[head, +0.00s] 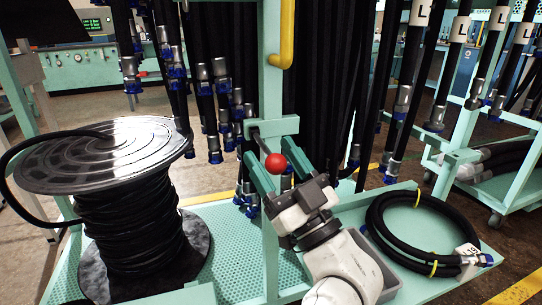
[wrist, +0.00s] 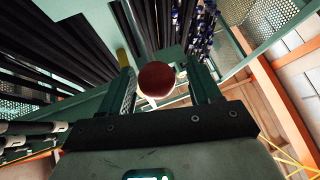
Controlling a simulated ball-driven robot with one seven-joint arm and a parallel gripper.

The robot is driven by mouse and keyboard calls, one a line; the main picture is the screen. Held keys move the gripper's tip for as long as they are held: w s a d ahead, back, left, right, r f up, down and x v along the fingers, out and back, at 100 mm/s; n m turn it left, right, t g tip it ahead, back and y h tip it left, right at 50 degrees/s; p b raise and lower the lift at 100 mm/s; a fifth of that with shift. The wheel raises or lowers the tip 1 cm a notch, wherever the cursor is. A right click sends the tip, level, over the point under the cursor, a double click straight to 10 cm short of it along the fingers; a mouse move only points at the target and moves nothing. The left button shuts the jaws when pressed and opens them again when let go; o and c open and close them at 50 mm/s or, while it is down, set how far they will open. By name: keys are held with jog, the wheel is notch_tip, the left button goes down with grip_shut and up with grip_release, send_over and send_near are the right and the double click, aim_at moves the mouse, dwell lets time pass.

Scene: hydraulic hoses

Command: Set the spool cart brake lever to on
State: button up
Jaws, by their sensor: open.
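The brake lever has a red ball knob (head: 276,163) on a dark rod that runs up and left to the cart's teal post (head: 270,210). The red knob also shows in the wrist view (wrist: 157,79), in the middle. My gripper (head: 269,152) is open, with one teal finger on each side of the knob. In the wrist view my gripper (wrist: 160,78) also has its fingers left and right of the knob, with a gap showing on the right. Whether the left finger touches it I cannot tell. No on or off marking is readable.
A large spool (head: 110,155) wound with black hose stands left on the teal cart deck (head: 235,235). Hoses with blue-capped fittings (head: 215,155) hang behind the lever. A coiled hose (head: 395,205) lies at the right. A yellow hooked bar (head: 287,35) is above.

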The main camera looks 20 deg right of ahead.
jog(key=b+v, duration=0.3)
jog(key=v, duration=0.6)
jog(key=shift+s+f+b, duration=0.2)
jog(key=shift+s+b, duration=0.1)
jog(key=shift+b, duration=0.1)
